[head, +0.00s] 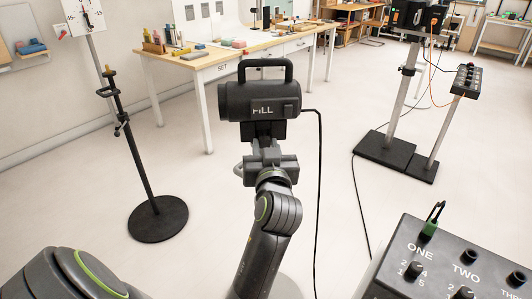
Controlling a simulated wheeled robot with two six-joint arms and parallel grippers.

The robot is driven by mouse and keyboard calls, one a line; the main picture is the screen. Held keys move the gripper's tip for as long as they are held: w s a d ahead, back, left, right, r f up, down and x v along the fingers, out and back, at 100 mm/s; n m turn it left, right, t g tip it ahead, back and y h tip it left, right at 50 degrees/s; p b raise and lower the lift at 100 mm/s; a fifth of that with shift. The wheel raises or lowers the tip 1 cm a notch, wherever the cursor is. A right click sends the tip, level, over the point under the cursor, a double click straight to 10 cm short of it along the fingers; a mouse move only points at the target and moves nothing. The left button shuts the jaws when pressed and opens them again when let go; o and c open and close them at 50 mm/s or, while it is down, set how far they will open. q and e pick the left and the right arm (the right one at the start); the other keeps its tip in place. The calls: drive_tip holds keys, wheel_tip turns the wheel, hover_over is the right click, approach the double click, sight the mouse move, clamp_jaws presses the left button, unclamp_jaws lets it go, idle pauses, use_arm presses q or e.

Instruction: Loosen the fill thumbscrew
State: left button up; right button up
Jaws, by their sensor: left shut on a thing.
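The fill lamp (262,100), a black cylinder marked FILL with a handle on top, is in the middle of the head view. A dark mount (264,130) is under its body. My left gripper (265,150) is right below the lamp, at this mount, and is shut on the fill thumbscrew. The screw itself is hidden by the fingers. My arm covers what is below the mount, so I cannot see a pole under the lamp. My right gripper is not in view.
A black stand (139,160) with a round base is on the left. Behind is a workbench (228,68) with props. A black cable (319,190) hangs right of the lamp. A control box (445,262) is at the lower right, and more stands (385,148) are at the back right.

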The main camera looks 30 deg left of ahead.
use_arm(q)
drive_tip(key=n+b, duration=0.1)
drive_tip(key=n, duration=0.2)
drive_tip(key=n+b, duration=0.1)
drive_tip(key=n, duration=0.1)
drive_tip(key=shift+n, duration=0.3)
drive_tip(key=n+b, duration=0.1)
drive_tip(key=n, duration=0.2)
drive_tip(key=shift+n+b, duration=0.3)
drive_tip(key=shift+n, duration=0.1)
drive_tip(key=n+b, duration=0.1)
drive_tip(key=n, duration=0.2)
drive_tip(key=shift+n, duration=0.4)
drive_tip(key=shift+n+b, duration=0.35)
drive_tip(key=shift+n, duration=0.25)
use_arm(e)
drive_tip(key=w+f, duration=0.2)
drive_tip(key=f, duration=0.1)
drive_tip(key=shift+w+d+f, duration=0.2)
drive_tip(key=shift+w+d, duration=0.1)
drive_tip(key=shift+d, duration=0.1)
use_arm(q)
drive_tip(key=shift+n, duration=0.3)
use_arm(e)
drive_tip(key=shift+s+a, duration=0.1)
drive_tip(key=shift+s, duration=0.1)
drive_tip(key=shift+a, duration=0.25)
